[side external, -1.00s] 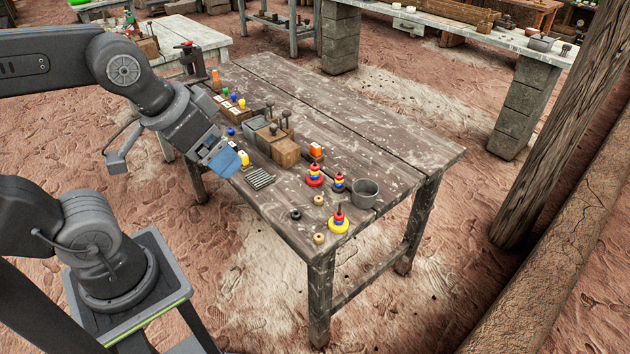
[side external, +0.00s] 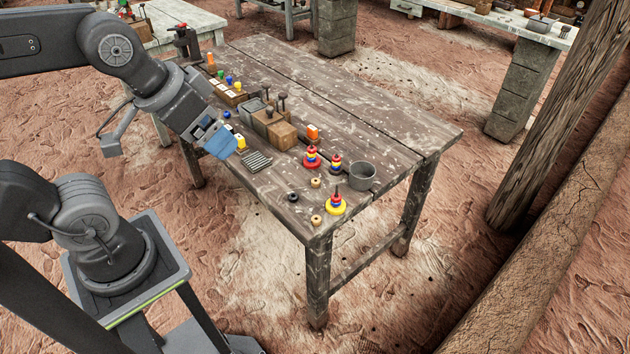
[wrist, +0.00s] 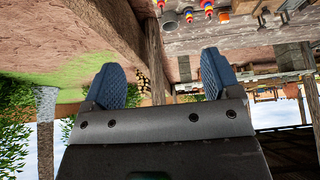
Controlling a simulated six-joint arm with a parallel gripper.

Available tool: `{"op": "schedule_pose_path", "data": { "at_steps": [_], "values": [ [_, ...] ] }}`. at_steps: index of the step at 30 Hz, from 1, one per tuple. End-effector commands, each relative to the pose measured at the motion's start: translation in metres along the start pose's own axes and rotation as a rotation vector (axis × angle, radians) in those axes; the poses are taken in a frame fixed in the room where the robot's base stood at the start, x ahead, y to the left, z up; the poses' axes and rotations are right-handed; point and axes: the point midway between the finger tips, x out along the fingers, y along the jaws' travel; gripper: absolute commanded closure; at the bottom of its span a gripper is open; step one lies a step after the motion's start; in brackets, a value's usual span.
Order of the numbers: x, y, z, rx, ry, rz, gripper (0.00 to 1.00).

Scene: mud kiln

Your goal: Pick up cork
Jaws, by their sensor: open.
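My gripper (side external: 221,146) hangs at the near left edge of the wooden table (side external: 350,115) in the side view, beside a yellow block. In the wrist view its two blue fingers (wrist: 163,76) are wide apart with nothing between them. I cannot pick out the cork for certain. Two small tan round pieces, one by the red-based ring stack (side external: 315,183) and one near the front corner (side external: 317,220), look wooden with dark centres. They are too small to identify.
A dark ring (side external: 292,197), a yellow-based ring stack (side external: 335,204), a grey pot (side external: 361,176) and a ribbed grey plate (side external: 257,161) stand on the table. Wooden boxes (side external: 281,135) with upright tools stand at its left. The table's right side is mostly bare.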

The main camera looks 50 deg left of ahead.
Motion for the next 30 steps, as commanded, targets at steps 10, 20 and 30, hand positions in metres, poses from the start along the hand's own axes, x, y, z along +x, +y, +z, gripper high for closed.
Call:
{"op": "schedule_pose_path", "data": {
  "at_steps": [10,20,30],
  "values": [
    [0.0,0.0,0.0,0.0,0.0,0.0,0.24],
    [0.0,0.0,0.0,0.0,0.0,0.0,0.44],
    [0.013,-0.006,-0.035,0.175,-0.064,-0.004,0.44]
  ]
}}
